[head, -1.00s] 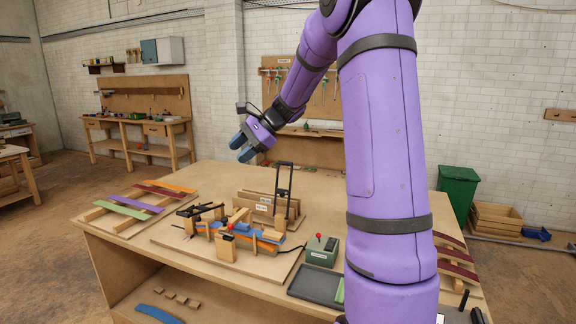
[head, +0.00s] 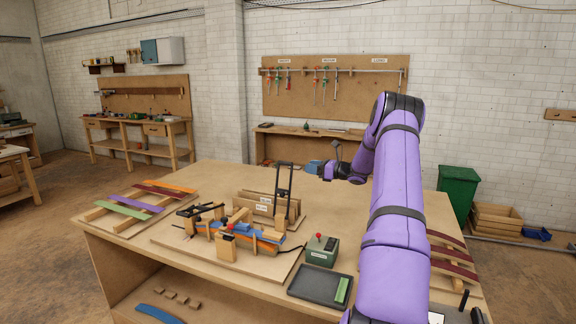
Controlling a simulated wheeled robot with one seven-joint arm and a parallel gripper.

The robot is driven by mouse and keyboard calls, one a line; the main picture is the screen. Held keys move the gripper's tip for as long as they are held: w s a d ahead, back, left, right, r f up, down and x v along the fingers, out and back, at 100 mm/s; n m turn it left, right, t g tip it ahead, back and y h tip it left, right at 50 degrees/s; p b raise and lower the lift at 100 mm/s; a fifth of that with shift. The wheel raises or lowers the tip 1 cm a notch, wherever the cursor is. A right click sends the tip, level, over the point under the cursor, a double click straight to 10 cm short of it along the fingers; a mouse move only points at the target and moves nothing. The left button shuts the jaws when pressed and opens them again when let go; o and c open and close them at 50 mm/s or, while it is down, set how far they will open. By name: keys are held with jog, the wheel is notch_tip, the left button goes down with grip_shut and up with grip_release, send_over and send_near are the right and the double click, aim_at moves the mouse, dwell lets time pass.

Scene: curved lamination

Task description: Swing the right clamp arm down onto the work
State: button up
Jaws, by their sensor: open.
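The right clamp arm (head: 283,184) is a black frame standing upright at the right end of the bending jig, above its wooden base. The work (head: 262,240), a curved stack with blue and orange strips, lies in the jig among wooden blocks. Another black clamp arm (head: 202,209) lies low at the jig's left end. My gripper (head: 312,167), with blue fingertips, is open and empty. It appears behind and to the right of the upright clamp arm, apart from it, pointing left. The small gap between its fingers is hard to make out.
A green control box (head: 319,250) with a red knob and a dark tray (head: 318,285) sit right of the jig. Coloured strips (head: 150,198) lie on a rack at left. Wooden holders (head: 262,205) stand behind the work. The table's back (head: 215,175) is clear.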

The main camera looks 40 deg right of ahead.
aim_at(288, 163)
jog(key=x, duration=1)
jog(key=shift+w+a+r, duration=0.1)
jog(key=shift+w, duration=0.05)
jog(key=shift+c, duration=0.3)
grip_shut()
